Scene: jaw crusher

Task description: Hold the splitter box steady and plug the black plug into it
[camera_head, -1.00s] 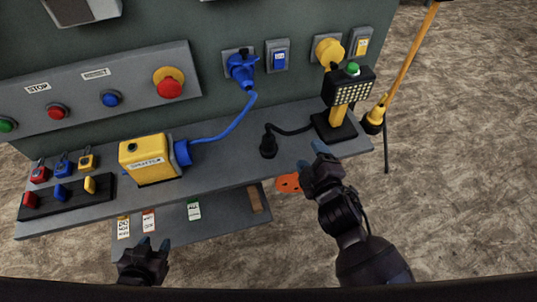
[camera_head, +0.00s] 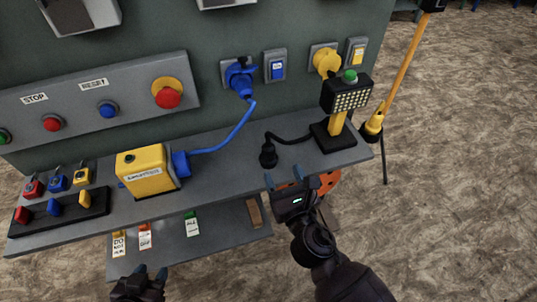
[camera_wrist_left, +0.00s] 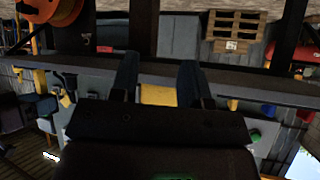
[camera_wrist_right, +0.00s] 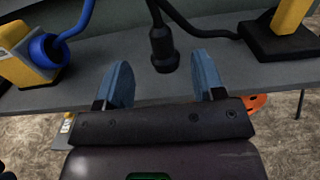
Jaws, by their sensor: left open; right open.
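The yellow splitter box (camera_head: 147,172) stands on the grey shelf, with a blue plug and cable on its right side. The black plug (camera_head: 268,155) stands on the shelf right of it, its cable running to the lamp. My right gripper (camera_head: 285,184) is open at the shelf's front edge, just in front of the black plug. In the right wrist view the black plug (camera_wrist_right: 163,52) shows beyond and between the open fingers, not between them in grip. My left gripper (camera_head: 139,277) is open and empty, low in front of the shelf. In the left wrist view a yellow block (camera_wrist_left: 158,95) shows between its fingers.
The work lamp (camera_head: 347,100) stands at the shelf's right end. A rack with coloured pieces (camera_head: 62,210) and several padlocks (camera_head: 58,182) are at the left. A lower shelf (camera_head: 222,226) holds tags. Shelf space between box and black plug (camera_head: 225,168) is clear apart from cable.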

